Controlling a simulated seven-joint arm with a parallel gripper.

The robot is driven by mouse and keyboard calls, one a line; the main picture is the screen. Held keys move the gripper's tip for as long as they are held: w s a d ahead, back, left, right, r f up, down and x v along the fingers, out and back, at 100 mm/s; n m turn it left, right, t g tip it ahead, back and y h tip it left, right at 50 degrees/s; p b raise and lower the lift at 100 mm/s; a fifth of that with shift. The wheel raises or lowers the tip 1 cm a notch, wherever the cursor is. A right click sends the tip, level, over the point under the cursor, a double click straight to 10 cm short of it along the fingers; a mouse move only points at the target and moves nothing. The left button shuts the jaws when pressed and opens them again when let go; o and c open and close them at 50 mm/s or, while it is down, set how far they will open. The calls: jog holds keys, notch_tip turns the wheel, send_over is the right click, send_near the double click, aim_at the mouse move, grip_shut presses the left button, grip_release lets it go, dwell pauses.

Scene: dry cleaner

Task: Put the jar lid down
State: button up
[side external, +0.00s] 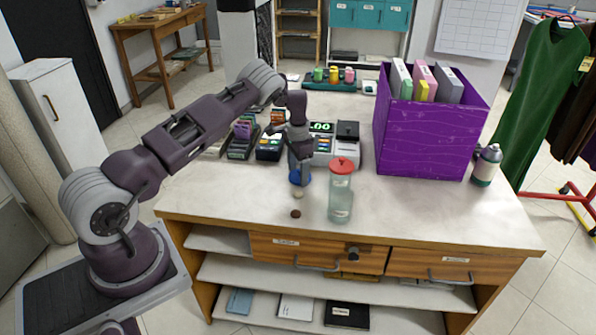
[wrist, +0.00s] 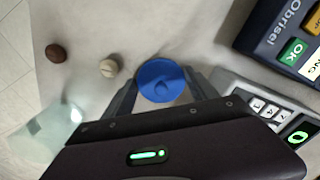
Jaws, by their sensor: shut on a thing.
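A round blue lid (wrist: 162,81) with a small knob sits between the two fingers of my gripper (wrist: 163,92) in the wrist view. In the side view my gripper (side external: 301,162) points down over the counter, shut on the blue lid (side external: 299,177). The lid is at or just above the counter top; I cannot tell whether it touches. A clear jar (side external: 341,197) with a red lid (side external: 342,165) stands upright to the right of it. The jar's clear body also shows at the lower left of the wrist view (wrist: 42,135).
A beige button-like piece (side external: 298,194) and a brown one (side external: 296,213) lie in front of my gripper. A card terminal (side external: 269,148) and a cash register (side external: 322,146) stand close behind. A purple box (side external: 423,137) and a bottle (side external: 486,165) are at right. The counter's front left is clear.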

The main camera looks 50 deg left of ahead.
jog(key=o, duration=1.3)
jog(key=shift+f, duration=0.1)
